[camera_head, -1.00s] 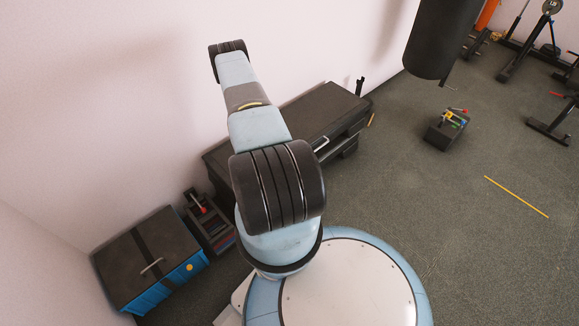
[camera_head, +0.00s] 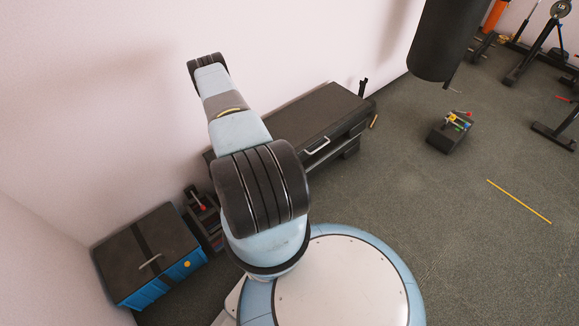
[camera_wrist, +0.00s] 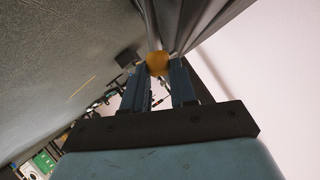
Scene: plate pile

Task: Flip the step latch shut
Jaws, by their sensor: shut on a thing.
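In the wrist view, an orange-yellow rounded piece (camera_wrist: 158,62), which looks like the step latch, sits between the tips of my gripper (camera_wrist: 158,74). The two blue fingers are shut on it. Dark grey surfaces (camera_wrist: 180,22) rise right behind it; I cannot tell the latch's exact angle. In the head view, a long black step bench (camera_head: 318,112) stands along the wall, with a light handle on its front. My arm covers part of its left end, and my gripper is hidden there.
A blue box with a black lid (camera_head: 150,252) and a small dark rack (camera_head: 203,218) stand at lower left. A black punching bag (camera_head: 440,40) hangs at upper right. A small dark box (camera_head: 450,133) with coloured items is on the floor. Open carpet lies right of the bench.

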